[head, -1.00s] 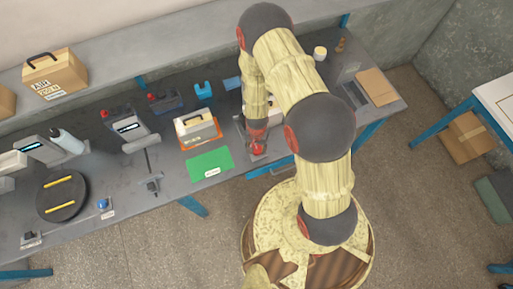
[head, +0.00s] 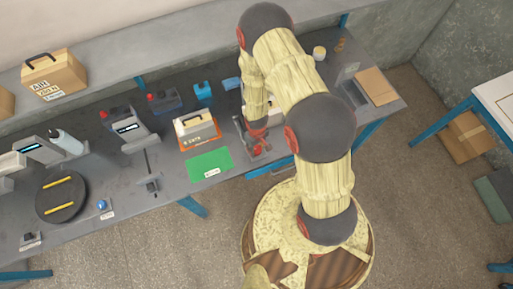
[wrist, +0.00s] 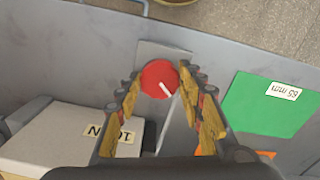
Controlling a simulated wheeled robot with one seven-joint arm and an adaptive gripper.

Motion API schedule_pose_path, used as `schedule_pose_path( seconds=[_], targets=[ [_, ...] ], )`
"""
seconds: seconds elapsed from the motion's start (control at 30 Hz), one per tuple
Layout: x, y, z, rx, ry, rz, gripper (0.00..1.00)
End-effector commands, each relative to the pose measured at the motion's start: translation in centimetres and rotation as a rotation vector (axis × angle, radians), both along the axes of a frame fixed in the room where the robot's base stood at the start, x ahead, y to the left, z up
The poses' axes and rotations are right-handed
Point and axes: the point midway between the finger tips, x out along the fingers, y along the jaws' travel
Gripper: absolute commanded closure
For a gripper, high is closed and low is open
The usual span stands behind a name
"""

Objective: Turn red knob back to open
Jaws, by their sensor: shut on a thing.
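The red knob (wrist: 159,79) is a round disc with a white pointer line, on a grey plate (wrist: 160,50) on the bench. In the wrist view the pointer runs from the disc's middle toward the lower right. My gripper (wrist: 158,88) has its two fingers on either side of the knob and is shut on it. In the head view my gripper (head: 262,146) is low over the bench near its front edge, and it largely hides the knob there.
A green mat (wrist: 262,104) marked 65 mm lies beside the knob plate. A pale box (wrist: 62,137) with a number label stands on the other side. An orange tray with a case (head: 197,130) is behind the mat. The bench's front edge is close.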

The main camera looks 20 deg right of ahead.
Motion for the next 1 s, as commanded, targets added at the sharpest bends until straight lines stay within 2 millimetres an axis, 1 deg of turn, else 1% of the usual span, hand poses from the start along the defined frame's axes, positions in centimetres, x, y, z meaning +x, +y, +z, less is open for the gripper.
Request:
schedule_pose_path(
  seconds=[1.0],
  targets=[
    [0.28,-0.10,0.04,0.000,-0.003,0.965,0.87]
  ],
)
